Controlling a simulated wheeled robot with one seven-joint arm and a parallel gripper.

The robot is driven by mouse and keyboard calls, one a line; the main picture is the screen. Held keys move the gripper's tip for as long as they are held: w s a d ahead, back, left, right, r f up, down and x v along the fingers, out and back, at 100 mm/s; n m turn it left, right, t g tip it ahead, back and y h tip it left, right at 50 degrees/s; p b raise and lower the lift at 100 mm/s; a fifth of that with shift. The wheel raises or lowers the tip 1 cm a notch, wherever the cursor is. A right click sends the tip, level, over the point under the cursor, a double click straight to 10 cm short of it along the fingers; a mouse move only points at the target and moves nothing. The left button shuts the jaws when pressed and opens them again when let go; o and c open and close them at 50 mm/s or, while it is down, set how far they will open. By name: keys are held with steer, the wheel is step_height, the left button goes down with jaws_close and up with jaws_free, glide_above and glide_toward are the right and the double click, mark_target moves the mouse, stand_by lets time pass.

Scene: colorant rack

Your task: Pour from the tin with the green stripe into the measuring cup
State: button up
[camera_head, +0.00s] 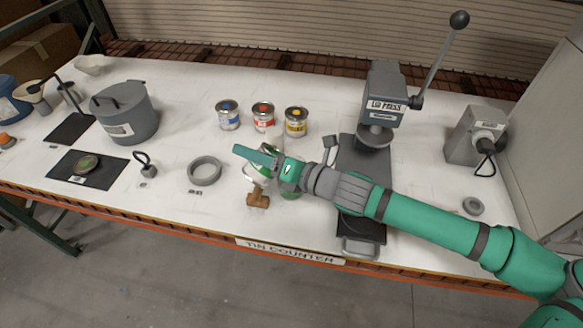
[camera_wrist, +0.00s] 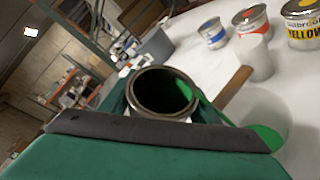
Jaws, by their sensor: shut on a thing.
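My gripper (camera_head: 264,160) is shut on an open tin (camera_head: 256,173), held above the counter. Its mouth shows in the wrist view, with a dark inside and a green patch (camera_wrist: 184,90). The fingers cover most of its outside, so the stripe is hard to make out. A pale, see-through vessel (camera_wrist: 262,104), probably the measuring cup, stands just right of the tin in the wrist view. A green round patch (camera_wrist: 265,138) shows at its lower part.
Blue (camera_head: 228,115), red (camera_head: 263,116) and yellow (camera_head: 296,121) tins stand behind my gripper. A brown object (camera_head: 258,198) lies in front. A grey ring (camera_head: 204,171) and a lidded grey pot (camera_head: 125,112) are left; the lid press (camera_head: 385,95) is right.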

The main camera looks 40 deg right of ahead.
steer(key=shift+r+m+t+y, duration=0.35)
steer(key=shift+r+m, duration=0.25)
steer(key=shift+m, duration=0.4)
stand_by(1.9)
steer(key=shift+d+r+m+t+y+p, duration=0.3)
steer(key=shift+r+m+t+p, duration=0.25)
steer(key=shift+m, duration=0.45)
stand_by(1.9)
steer(key=shift+a+f+n+g, duration=0.2)
steer(key=shift+f+n+g, duration=0.2)
steer(key=shift+n, duration=0.4)
steer(key=shift+a+f+n+g+h, duration=0.1)
steer(key=shift+f+n+g+h, duration=0.4)
steer(key=shift+n, duration=0.3)
steer(key=shift+f, duration=0.1)
